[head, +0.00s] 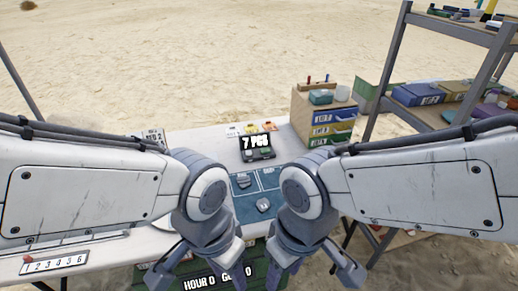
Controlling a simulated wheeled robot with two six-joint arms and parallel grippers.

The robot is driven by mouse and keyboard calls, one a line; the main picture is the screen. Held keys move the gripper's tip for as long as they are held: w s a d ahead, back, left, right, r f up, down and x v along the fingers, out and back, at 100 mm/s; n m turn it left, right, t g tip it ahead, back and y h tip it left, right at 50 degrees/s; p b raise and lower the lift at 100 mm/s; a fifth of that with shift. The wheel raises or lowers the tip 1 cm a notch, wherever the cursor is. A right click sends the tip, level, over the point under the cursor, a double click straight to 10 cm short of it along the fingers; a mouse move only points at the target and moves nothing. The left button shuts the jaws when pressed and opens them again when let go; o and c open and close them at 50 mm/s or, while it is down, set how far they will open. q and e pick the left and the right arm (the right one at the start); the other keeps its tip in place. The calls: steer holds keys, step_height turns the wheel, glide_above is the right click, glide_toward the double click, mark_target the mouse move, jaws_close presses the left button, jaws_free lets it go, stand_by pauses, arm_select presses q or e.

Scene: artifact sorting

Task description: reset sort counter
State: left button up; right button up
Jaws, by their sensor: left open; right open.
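The sort counter (257,142) is a small dark display on the white table, beyond my grippers, and reads "7 PCS". Below its digits is a darker lower part whose details are too small to tell. My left gripper (200,272) hangs pointing down at the front, left of centre, with its fingers apart and nothing visible between them. My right gripper (312,268) hangs pointing down, right of centre, also with fingers apart and empty. Both are well nearer to me than the counter and touch nothing that I can see.
A blue mat (244,208) with small grey pieces lies in front of the counter. A dark green panel (262,272) reading "HOUR 0" is below my grippers. A wooden drawer box (301,111) stands back right, beside a metal shelf (388,70). A numbered strip (53,264) lies front left.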

arm_select(q)
steer(key=shift+c, duration=0.3)
jaws_close()
stand_by(1.7)
